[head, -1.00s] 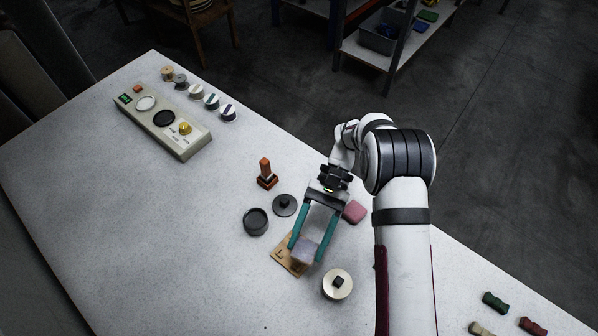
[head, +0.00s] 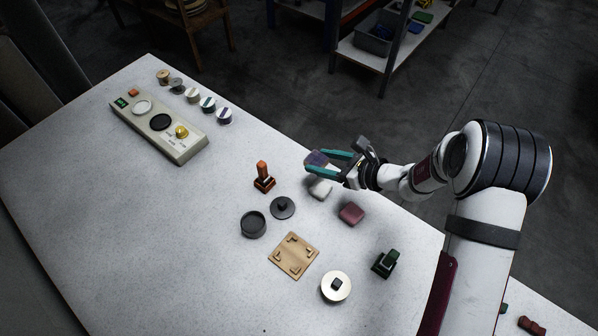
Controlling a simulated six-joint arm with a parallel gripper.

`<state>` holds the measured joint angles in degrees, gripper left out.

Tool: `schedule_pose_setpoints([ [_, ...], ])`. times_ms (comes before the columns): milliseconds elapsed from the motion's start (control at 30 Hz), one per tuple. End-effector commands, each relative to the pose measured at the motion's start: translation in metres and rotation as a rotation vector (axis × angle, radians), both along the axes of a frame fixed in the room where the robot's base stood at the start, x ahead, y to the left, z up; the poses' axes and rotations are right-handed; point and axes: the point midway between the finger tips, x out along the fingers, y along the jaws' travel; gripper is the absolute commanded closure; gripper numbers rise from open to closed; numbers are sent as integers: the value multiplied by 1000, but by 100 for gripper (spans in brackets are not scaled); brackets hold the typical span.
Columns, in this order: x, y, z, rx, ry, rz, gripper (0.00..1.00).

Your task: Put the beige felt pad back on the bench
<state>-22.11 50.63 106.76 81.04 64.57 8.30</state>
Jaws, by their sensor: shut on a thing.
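My gripper (head: 316,163) is shut on a small grey-lilac block (head: 316,159), held at its teal fingertips above the far right part of the bench. The block looks lilac rather than beige, and the fingers partly hide it. A pale off-white to beige pad (head: 320,189) shows just below the fingers in the picture. It appears to lie on the bench (head: 150,230), apart from the held block. I cannot tell for sure which of the two is the beige felt pad.
A dusky pink pad (head: 351,213) lies nearby. A wooden plate with corner brackets (head: 293,256) is empty. An orange-brown stamp (head: 263,177), a dark dish (head: 253,224), a dark lid (head: 282,207), a round cream piece (head: 336,286) and a green stamp (head: 385,263) stand around.

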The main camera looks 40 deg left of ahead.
Motion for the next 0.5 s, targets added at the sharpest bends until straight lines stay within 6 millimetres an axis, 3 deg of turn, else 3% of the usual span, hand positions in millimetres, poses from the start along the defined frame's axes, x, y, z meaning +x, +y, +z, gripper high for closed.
schedule_pose_setpoints([
  [100, -12, 31, -20, -1, 1, 6, 94],
  [200, -16, 47, -30, 0, 0, 4, 94],
  [500, -17, 52, -73, 1, -1, 2, 94],
])
